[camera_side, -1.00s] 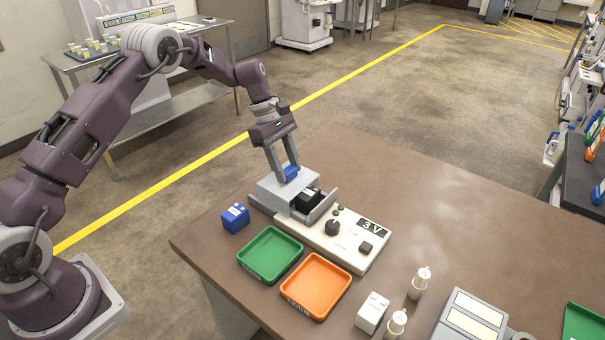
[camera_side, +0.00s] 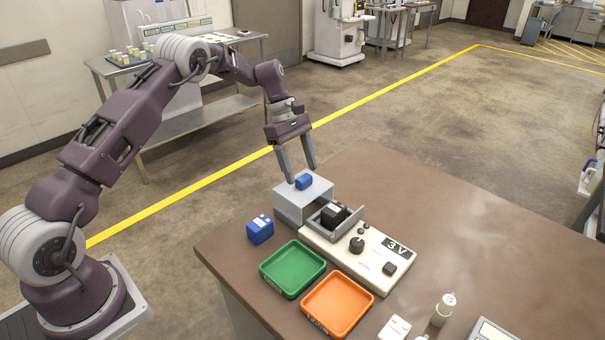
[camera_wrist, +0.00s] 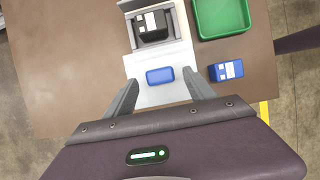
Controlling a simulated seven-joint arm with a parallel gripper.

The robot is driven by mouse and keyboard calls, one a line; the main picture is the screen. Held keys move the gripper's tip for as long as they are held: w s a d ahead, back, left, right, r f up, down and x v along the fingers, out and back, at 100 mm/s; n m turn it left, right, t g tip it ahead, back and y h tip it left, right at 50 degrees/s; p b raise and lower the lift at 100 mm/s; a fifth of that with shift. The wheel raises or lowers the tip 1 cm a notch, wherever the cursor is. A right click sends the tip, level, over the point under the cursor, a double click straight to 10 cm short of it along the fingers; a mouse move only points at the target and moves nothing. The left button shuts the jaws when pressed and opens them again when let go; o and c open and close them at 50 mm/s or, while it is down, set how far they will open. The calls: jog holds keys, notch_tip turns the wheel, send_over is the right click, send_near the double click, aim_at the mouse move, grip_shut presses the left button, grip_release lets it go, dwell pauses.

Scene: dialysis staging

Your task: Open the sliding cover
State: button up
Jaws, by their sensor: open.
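The sliding cover (camera_side: 290,202) is a light grey panel with a blue handle (camera_side: 303,182) on top. It sits at the far end of the white device (camera_side: 330,243), clear of a compartment (camera_side: 323,222) that stands uncovered with a black block (camera_side: 333,214) inside. In the wrist view the blue handle (camera_wrist: 160,76) lies on the pale cover (camera_wrist: 180,55). My gripper (camera_side: 302,175) is open, its fingertips apart on either side of the handle and slightly above it. The fingers (camera_wrist: 162,79) do not appear to touch the handle.
A blue box (camera_side: 260,230) stands left of the device. A green tray (camera_side: 292,290) and an orange tray (camera_side: 338,328) lie in front. White bottles (camera_side: 443,310) stand at the near right.

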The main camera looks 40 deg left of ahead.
jog(key=s+d+r+m+t+y, duration=0.1)
jog(key=s+r+m, duration=0.15)
jog(key=r, duration=0.65)
jog(key=s+d+r+m, duration=0.2)
jog(key=s+r, duration=0.2)
jog(key=r, duration=0.4)
jog(key=s+d+r+m+t+y, duration=0.1)
jog(key=s+d+r+m, duration=0.1)
jog(key=s+r, duration=0.25)
jog(key=s+d+r+m+t+y, duration=0.1)
jog(key=s+d+r+m, duration=0.15)
jog(key=s, duration=0.35)
jog(key=s+d+f+m+t, duration=0.1)
jog(key=s+m, duration=0.3)
jog(key=s, duration=0.6)
jog(key=s+f+m+t+y, duration=0.1)
jog(key=s+m, duration=0.4)
jog(key=s, duration=0.5)
jog(key=shift+s+d+f+t, duration=0.3)
jog(key=shift+d+f, duration=0.1)
jog(key=shift+f, duration=0.2)
